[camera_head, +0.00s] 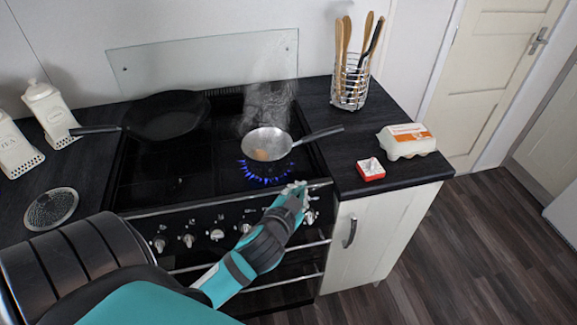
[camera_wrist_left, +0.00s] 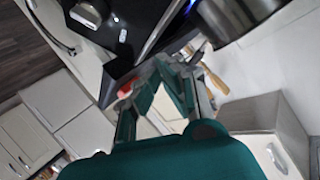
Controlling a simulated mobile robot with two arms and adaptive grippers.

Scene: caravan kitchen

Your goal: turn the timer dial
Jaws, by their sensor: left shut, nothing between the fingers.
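The timer (camera_head: 370,168) is a small red block with a white dial on top. It sits on the dark worktop right of the stove, in front of the egg carton. In the left wrist view a red patch that looks like the timer (camera_wrist_left: 127,89) shows left of the fingers, partly hidden. My left gripper (camera_head: 297,188) is at the stove's front edge near the knobs, left of the timer and apart from it. Its fingers are shut and empty; they also show in the left wrist view (camera_wrist_left: 172,66). My right gripper is in neither view.
A steaming saucepan (camera_head: 267,143) stands over a lit blue flame, close behind my left gripper. A black pan (camera_head: 165,115) is on the left burners. An egg carton (camera_head: 406,142) and a utensil holder (camera_head: 349,89) stand on the right worktop. Stove knobs (camera_head: 217,235) line the front.

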